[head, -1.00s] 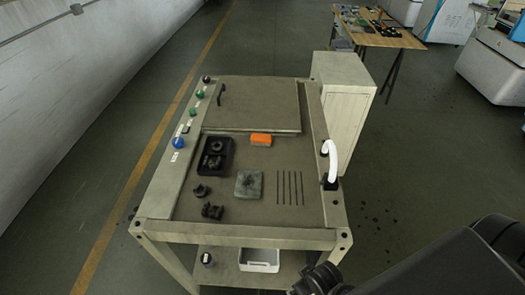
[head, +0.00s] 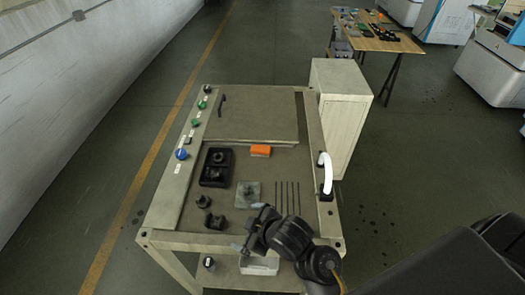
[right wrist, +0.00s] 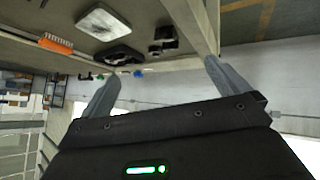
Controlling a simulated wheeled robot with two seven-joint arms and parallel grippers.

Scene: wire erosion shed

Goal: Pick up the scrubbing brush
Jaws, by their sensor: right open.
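The scrubbing brush, an orange block (head: 260,150), lies on the workbench (head: 225,165) close to the front edge of the raised plate. In the right wrist view the orange brush (right wrist: 56,43) shows at the upper left, outside the space between the fingers. My right gripper (head: 248,232) is open and empty over the bench's front edge, nearer to me and well apart from the brush. Its two grey fingers also show in the right wrist view (right wrist: 162,70). My left gripper is not in view.
A white bin (head: 257,266) sits on the lower shelf.

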